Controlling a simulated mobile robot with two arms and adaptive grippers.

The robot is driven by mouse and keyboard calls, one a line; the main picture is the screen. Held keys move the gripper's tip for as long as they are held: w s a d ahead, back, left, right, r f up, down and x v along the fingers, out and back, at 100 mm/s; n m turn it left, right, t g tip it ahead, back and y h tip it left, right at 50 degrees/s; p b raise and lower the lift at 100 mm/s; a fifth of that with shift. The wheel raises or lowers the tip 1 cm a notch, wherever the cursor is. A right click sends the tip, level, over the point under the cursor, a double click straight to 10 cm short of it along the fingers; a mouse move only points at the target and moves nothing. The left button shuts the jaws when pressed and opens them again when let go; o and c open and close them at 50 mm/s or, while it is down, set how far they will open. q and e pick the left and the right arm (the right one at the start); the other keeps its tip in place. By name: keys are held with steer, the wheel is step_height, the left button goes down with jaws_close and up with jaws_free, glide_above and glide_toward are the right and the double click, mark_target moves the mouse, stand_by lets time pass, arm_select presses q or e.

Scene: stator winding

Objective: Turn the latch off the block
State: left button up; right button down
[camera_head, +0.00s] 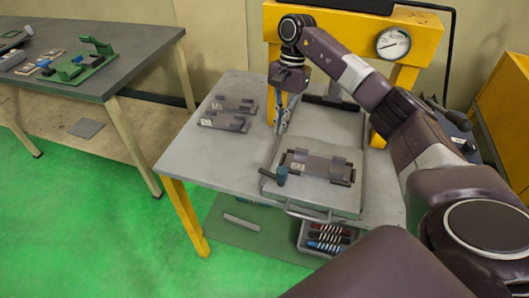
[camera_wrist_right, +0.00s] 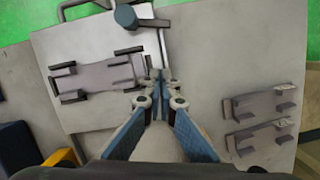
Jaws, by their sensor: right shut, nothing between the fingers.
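The latch (camera_head: 281,176) has a blue-grey knob and a dark bar. It sits at the near left corner of the light grey plate (camera_head: 322,200), and its bar points left, away from the block. It also shows at the top of the right wrist view (camera_wrist_right: 125,16), apart from the block. The block (camera_head: 318,165), a grey piece with dark upright ends, lies on the plate; it also shows in the wrist view (camera_wrist_right: 97,75). My right gripper (camera_head: 281,128) points down beyond the latch, left of the block. Its fingertips (camera_wrist_right: 153,78) are together and empty. My left gripper is not in view.
Two similar grey pieces (camera_head: 223,122) (camera_head: 234,104) lie on the table (camera_head: 195,150) at left. A yellow frame with a gauge (camera_head: 393,43) stands behind. A tray of coloured items (camera_head: 327,238) is below the plate. Bare table lies left of the plate.

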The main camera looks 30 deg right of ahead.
mark_target(281, 175)
steer(key=p+x, duration=0.1)
steer(key=x, duration=0.4)
steer(key=p+x, duration=0.1)
steer(key=x, duration=0.2)
steer(key=shift+s+a+f+p, duration=0.1)
steer(key=shift+s+a+p, duration=0.05)
steer(key=shift+s+p, duration=0.2)
steer(key=a, duration=0.1)
steer(key=s+a+p, duration=0.1)
steer(key=a+p, duration=0.1)
steer(key=shift+s+a+f, duration=0.15)
steer(key=shift+s, duration=0.2)
steer(key=shift+a+p, duration=0.15)
steer(key=shift+p, duration=0.15)
steer(key=shift+f, duration=0.15)
